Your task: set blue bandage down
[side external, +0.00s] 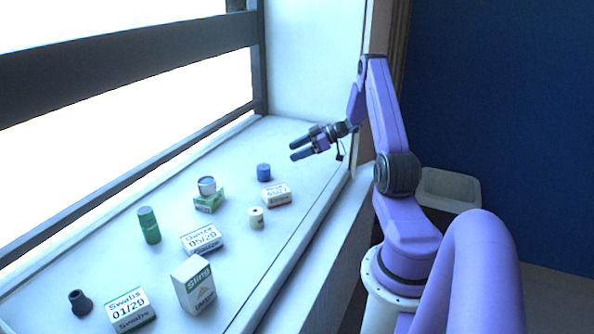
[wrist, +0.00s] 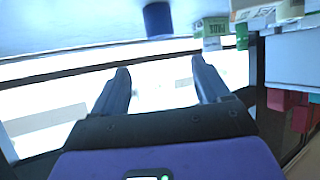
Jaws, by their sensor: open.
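The blue bandage (side external: 263,172) is a small blue roll standing on the white sill (side external: 325,178), toward its far end. It also shows in the wrist view at the top (wrist: 158,20), beyond the gap between my fingers. My gripper (side external: 294,151) is open and empty, raised above the sill, to the right of and above the bandage in the side view. Both dark fingers of my gripper (wrist: 160,66) are spread apart in the wrist view, with nothing between them.
A small labelled box (side external: 275,195) lies close to the bandage. A tin (side external: 207,185) sits on a green box (side external: 209,202). A green roll (side external: 149,225), a cream roll (side external: 256,217) and several cartons stand nearer. The window frame (side external: 185,148) borders the sill's left side.

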